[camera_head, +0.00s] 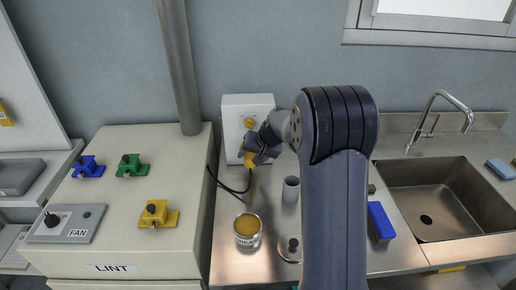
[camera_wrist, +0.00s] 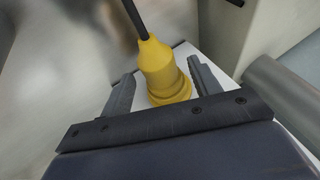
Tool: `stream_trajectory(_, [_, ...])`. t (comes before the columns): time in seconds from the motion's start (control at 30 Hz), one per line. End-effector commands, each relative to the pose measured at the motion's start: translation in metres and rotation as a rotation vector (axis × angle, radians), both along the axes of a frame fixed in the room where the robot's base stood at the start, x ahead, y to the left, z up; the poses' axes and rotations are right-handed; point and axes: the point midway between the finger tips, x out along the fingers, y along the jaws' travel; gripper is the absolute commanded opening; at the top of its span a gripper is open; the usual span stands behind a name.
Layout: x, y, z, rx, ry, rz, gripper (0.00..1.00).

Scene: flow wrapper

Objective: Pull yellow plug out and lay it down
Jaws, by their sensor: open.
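The yellow plug (camera_wrist: 162,68) sits between the two open fingers of my gripper (camera_wrist: 158,82) in the wrist view, with its black cable leading off at the top. In the head view the yellow plug (camera_head: 249,160) shows at the front of the white socket box (camera_head: 248,105), with my gripper (camera_head: 258,155) at it. A second yellow round part (camera_head: 249,122) is higher on the box. The black cable runs down and left from the plug. The plug's seat in the box is largely hidden by my gripper.
A tin with brown contents (camera_head: 247,231), a grey cup (camera_head: 291,189) and a round lid (camera_head: 290,248) stand on the steel counter (camera_head: 232,205). The cream LINT cabinet (camera_head: 110,225) rises on the left. A blue block (camera_head: 381,221) and the sink (camera_head: 432,200) are on the right.

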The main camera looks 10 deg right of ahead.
Motion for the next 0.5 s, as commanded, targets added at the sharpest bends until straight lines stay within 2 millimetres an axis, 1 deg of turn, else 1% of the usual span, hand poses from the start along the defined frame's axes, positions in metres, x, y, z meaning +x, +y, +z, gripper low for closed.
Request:
stream_trajectory(0.13, [0.0041,0.0029,-0.0087,-0.001,0.001,0.001,0.59])
stream_trajectory(0.43, [0.0052,0.0034,-0.0105,0.000,0.000,0.001,0.59])
stream_trajectory(0.5, [0.0052,0.0034,-0.0104,0.000,0.000,0.001,0.54])
